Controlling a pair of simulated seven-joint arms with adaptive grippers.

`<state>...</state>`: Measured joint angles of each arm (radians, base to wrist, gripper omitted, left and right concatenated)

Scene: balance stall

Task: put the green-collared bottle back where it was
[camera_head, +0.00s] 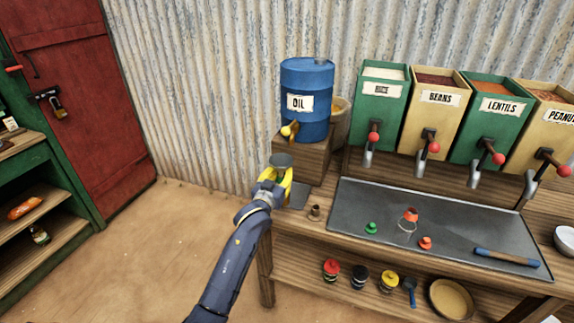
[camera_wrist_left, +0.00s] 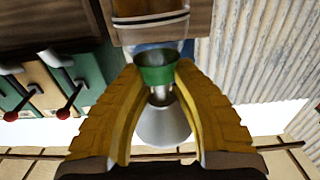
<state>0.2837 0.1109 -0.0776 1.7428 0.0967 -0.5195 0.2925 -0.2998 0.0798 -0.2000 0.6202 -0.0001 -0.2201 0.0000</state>
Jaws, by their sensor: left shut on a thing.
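My left gripper (camera_head: 272,178) is shut on the green-collared bottle, in front of the oil drum's stand and above the table's left end. In the left wrist view the bottle (camera_wrist_left: 163,127) sits between the two yellow fingers (camera_wrist_left: 160,105), with its flared green collar (camera_wrist_left: 156,76) and pale conical body showing. That view looks upside down, so the bottle appears tipped collar-down, though I cannot be sure. In the head view only a grey-green disc of it (camera_head: 281,160) shows above the fingers. An orange-collared clear bottle (camera_head: 407,226) stands on the grey tray (camera_head: 365,200). My right gripper is not in view.
The blue oil drum (camera_head: 308,75) with a yellow tap (camera_head: 289,131) stands on a wooden block (camera_head: 305,158). A dark pad (camera_head: 298,196) and a small brown piece (camera_head: 315,211) lie nearby. Green (camera_head: 370,228) and orange (camera_head: 425,243) stoppers and a blue-and-wood tool (camera_head: 507,257) lie on the tray.

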